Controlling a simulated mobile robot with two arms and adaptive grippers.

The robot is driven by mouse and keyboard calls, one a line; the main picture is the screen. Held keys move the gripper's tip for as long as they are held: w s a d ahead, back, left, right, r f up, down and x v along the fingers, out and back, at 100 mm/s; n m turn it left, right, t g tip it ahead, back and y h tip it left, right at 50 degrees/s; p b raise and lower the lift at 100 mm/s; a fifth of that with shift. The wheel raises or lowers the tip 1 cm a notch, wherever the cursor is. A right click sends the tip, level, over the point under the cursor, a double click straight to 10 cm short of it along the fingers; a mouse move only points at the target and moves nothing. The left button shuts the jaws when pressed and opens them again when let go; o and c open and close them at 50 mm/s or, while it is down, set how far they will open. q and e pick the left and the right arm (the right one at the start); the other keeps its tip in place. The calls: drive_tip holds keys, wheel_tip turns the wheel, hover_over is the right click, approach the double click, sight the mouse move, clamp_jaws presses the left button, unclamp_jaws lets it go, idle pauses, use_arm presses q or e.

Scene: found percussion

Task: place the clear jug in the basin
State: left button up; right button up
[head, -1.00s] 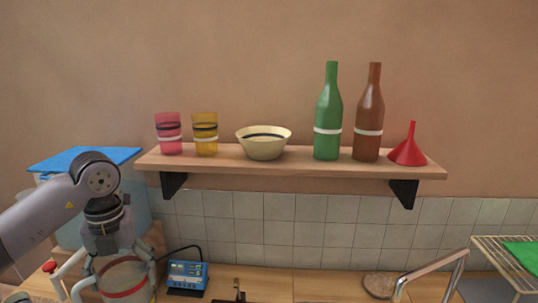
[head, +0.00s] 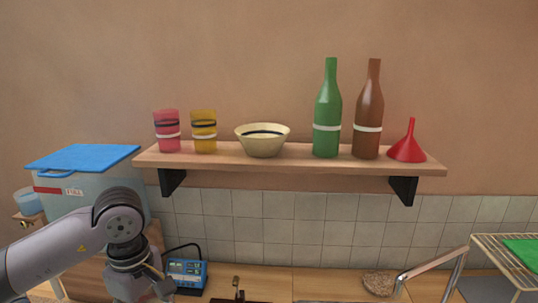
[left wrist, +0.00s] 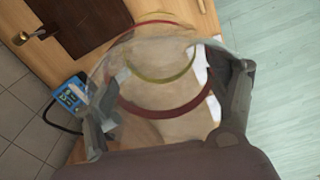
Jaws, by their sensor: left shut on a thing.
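The clear jug (left wrist: 165,112), see-through with a red band and a yellow band, is in the left wrist view. My left gripper (left wrist: 178,75) has a finger on each side of it and is shut on it. In the head view my left arm comes in from the left and the gripper is at the bottom edge, its fingertips and the jug cut off below the picture. I cannot make out the basin in either view. My right gripper is not in view.
A blue meter (head: 187,275) stands beside my left gripper, with a blue-lidded box (head: 75,185) behind the arm. A wall shelf (head: 300,162) holds cups, a bowl, bottles and a red funnel. A bent metal bar (head: 432,267) and wire rack (head: 497,262) are at right.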

use_arm(q)
drive_tip(key=s+d+f+m, duration=0.3)
drive_tip(key=s+f+m, duration=0.4)
drive_tip(key=m, duration=0.7)
drive_tip(key=shift+s+f, duration=0.25)
drive_tip(key=shift+s, duration=0.4)
